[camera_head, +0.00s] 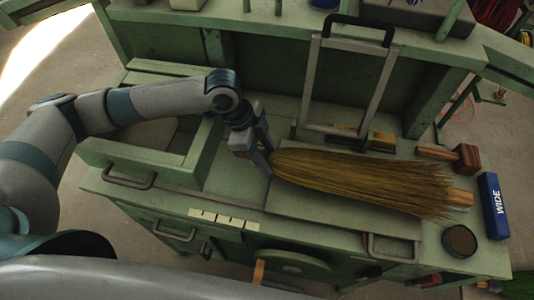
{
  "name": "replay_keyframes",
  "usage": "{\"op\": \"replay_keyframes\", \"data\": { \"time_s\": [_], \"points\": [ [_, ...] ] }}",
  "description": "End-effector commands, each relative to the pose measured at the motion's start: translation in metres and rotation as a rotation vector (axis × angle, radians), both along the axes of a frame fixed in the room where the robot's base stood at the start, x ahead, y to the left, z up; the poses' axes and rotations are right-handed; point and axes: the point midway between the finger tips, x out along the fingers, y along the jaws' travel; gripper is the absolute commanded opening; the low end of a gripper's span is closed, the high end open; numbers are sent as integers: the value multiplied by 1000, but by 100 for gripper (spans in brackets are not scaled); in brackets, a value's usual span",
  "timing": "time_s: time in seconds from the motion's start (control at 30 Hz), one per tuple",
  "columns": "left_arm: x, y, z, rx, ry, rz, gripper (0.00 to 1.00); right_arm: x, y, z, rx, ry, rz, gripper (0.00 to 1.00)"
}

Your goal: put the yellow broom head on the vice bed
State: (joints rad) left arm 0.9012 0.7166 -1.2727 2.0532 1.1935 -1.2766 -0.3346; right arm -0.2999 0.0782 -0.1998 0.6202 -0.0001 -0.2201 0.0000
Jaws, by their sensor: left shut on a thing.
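The yellow broom head (360,182) is a long bundle of straw-coloured bristles, narrow at its left end and spread wide at the right. My left gripper (266,166) is shut on its narrow left end. The broom head lies roughly level over a flat pale-green plate (292,208), which I take to be the vice bed. I cannot tell whether it touches the plate or is held just above. An upright metal frame with a black handle (386,84) stands behind it. My right gripper is not in view.
A wooden mallet (466,157), a blue box marked WIDE (494,206) and a round dark tin (459,241) sit at the right end of the green bench. A wooden piece (460,198) shows beside the bristle tips. An open green tray (135,157) is at left.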

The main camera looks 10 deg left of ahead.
Motion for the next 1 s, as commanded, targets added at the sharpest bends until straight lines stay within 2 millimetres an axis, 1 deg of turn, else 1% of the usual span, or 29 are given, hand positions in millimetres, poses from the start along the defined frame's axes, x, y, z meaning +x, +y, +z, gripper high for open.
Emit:
{"op": "replay_keyframes", "data": {
  "time_s": [0.2,0.23,0.27,0.3,0.6,0.73,0.87,1.0],
  "points": [
    [-1,-1,-4,-2,3,-1,10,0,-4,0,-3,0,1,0],
    [-2,0,-5,0,4,-1,44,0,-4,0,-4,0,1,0],
    [-2,0,-6,0,5,-1,51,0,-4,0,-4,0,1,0],
    [-2,0,-6,0,6,-1,60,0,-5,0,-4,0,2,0],
    [-4,0,-8,1,10,-1,60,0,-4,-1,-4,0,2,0],
    [-4,-1,-6,1,11,-1,60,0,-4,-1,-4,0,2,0],
    [-4,-1,4,0,9,-3,60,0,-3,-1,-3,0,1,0],
    [-1,6,20,-1,3,0,60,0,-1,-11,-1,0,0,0]
  ]
}}
